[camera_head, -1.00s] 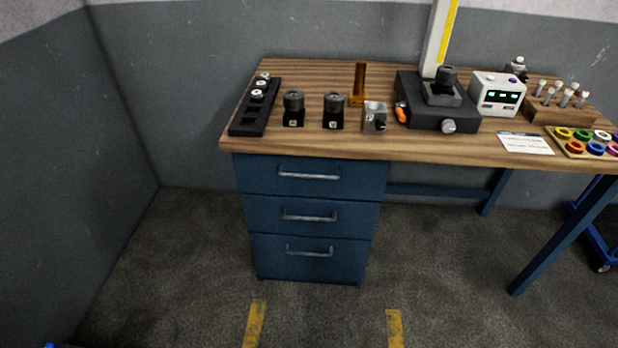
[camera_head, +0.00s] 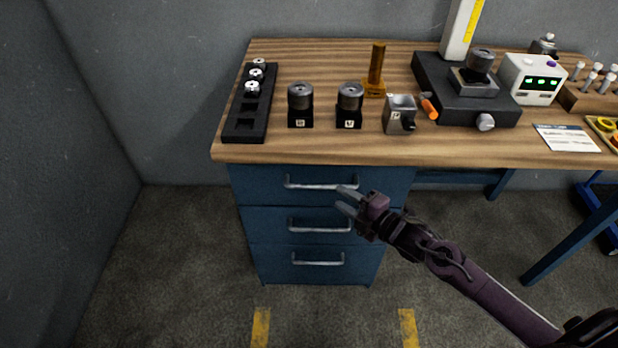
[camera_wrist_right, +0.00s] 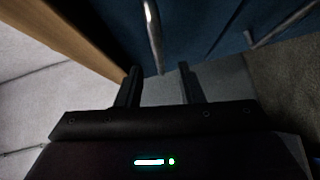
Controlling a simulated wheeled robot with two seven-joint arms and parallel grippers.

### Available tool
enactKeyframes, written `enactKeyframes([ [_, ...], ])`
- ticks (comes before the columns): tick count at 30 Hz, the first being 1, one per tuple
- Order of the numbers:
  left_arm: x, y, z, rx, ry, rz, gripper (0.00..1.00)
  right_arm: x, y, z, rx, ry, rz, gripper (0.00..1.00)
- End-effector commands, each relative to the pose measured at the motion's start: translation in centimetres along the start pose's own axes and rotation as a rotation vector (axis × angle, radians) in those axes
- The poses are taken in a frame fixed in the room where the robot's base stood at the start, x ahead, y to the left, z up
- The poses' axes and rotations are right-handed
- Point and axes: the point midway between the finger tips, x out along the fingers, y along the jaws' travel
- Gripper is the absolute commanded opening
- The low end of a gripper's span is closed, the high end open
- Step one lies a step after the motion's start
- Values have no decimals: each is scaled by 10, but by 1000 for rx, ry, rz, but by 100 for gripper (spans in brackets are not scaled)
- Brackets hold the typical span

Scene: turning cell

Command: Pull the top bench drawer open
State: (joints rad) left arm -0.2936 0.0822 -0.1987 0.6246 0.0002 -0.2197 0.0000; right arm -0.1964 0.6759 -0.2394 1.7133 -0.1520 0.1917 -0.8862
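The top bench drawer (camera_head: 262,186) is the uppermost of the blue drawers under the bench's left part, and its front looks flush with the cabinet. Its grey bar handle (camera_head: 318,185) runs across the front; in the right wrist view the handle (camera_wrist_right: 154,35) stands ahead of the fingers, in line with the gap between them. My right gripper (camera_head: 342,199) is open and empty, in front of the top drawer near the right end of the handle. Its two fingers show apart in the right wrist view (camera_wrist_right: 158,82). My left gripper is not in view.
The wooden bench top (camera_head: 300,151) overhangs just above the drawer. Two lower drawers, the middle (camera_head: 268,222) and the bottom (camera_head: 275,262), have similar handles. Blocks, a black rack (camera_head: 246,132) and a gauge stand (camera_head: 430,100) occupy the top. The floor in front is clear.

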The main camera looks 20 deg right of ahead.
Motion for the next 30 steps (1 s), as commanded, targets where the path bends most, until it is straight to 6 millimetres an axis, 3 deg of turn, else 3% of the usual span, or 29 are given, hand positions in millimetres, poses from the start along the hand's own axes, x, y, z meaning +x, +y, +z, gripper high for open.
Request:
enactKeyframes([
  [8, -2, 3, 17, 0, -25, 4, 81, 38, 4, 0, 0, -1, 7, 34],
  [15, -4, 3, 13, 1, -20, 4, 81, 69, 2, 1, 0, -2, 3, 34],
  [26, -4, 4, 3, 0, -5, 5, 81, 76, 1, 0, 0, -1, 1, 34],
  [30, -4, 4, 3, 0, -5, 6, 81, 76, 1, 0, 1, -1, 1, 19],
])
